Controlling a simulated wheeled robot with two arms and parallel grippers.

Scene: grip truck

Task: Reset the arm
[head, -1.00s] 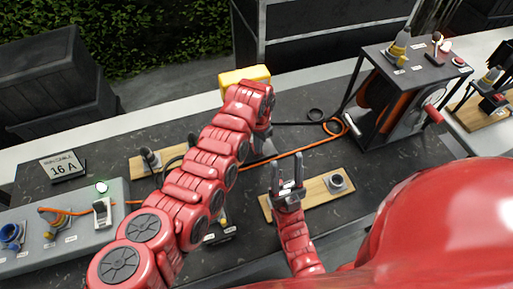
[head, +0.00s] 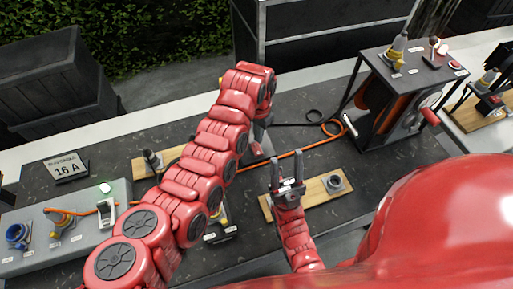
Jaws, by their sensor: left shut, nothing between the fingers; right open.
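My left arm (head: 215,150) reaches up from the lower left over the dark table. Its gripper (head: 257,150) hangs below the far end of the arm, partly hidden by the wrist; it looks shut, with nothing seen in it. My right gripper (head: 288,168) is open and empty.
A grey panel (head: 70,250) with connectors stands at the left, near a "16 A" sign (head: 65,168). A black frame (head: 400,75) with an orange cable reel stands at the right. An orange cable (head: 290,154) crosses the table.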

